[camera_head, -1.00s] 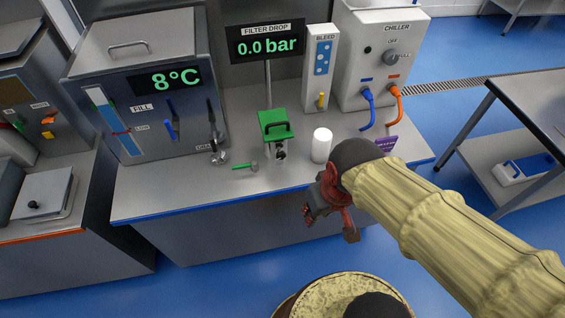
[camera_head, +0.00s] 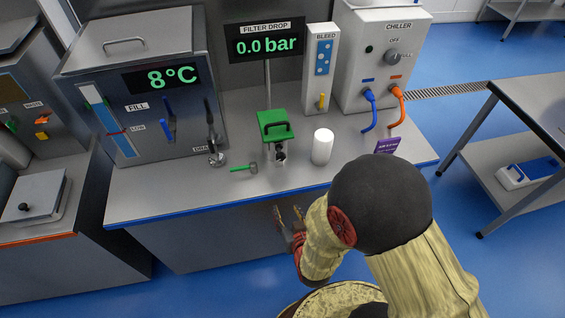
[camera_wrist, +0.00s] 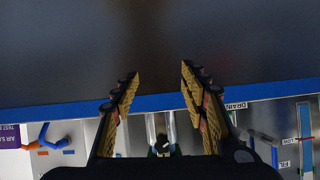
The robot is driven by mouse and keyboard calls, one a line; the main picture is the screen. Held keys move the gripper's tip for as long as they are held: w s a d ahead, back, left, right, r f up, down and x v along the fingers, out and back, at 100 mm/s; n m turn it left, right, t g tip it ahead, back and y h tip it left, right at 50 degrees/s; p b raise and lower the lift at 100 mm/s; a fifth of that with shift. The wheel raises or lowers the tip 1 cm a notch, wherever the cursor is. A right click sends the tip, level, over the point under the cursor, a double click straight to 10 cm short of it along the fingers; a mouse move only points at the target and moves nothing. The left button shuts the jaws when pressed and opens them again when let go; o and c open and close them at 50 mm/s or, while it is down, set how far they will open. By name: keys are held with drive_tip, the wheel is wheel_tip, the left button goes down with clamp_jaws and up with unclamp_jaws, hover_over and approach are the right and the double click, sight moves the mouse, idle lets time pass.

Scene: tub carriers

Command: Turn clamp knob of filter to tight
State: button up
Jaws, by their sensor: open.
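The filter (camera_head: 273,125) stands on the steel bench, with a green top and a black handle, under a display reading 0.0 bar. A small dark knob (camera_head: 280,157) sits at its front, low down; its setting is too small to tell. My gripper (camera_head: 287,211) is in front of the bench's blue front edge, nearer to me than the filter, open and empty. In the wrist view my gripper (camera_wrist: 160,72) has its two fingers spread apart. The dark knob (camera_wrist: 160,146) shows between the finger bases there, with the bench upside down.
A white cylinder (camera_head: 322,146) stands right of the filter. A green-handled part (camera_head: 244,169) lies to its left. The steel tank (camera_head: 140,90) is farther left. The chiller (camera_head: 381,60) with blue and orange hoses is at the back right. The bench front is clear.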

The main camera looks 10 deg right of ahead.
sight(281, 158)
drive_tip(key=w+d+r+t, duration=0.1)
drive_tip(key=w+r+t, duration=0.15)
drive_tip(key=r, duration=0.35)
drive_tip(key=w+r+t, duration=0.2)
drive_tip(key=r+t, duration=0.2)
drive_tip(key=r, duration=0.3)
drive_tip(key=shift+m+g+h, duration=0.25)
drive_tip(key=shift+m+h, duration=0.05)
drive_tip(key=shift+m, duration=0.1)
drive_tip(key=w+b, duration=0.2)
drive_tip(key=w, duration=0.5)
drive_tip(key=shift+f, duration=0.1)
drive_tip(key=c, duration=1.1)
clamp_jaws()
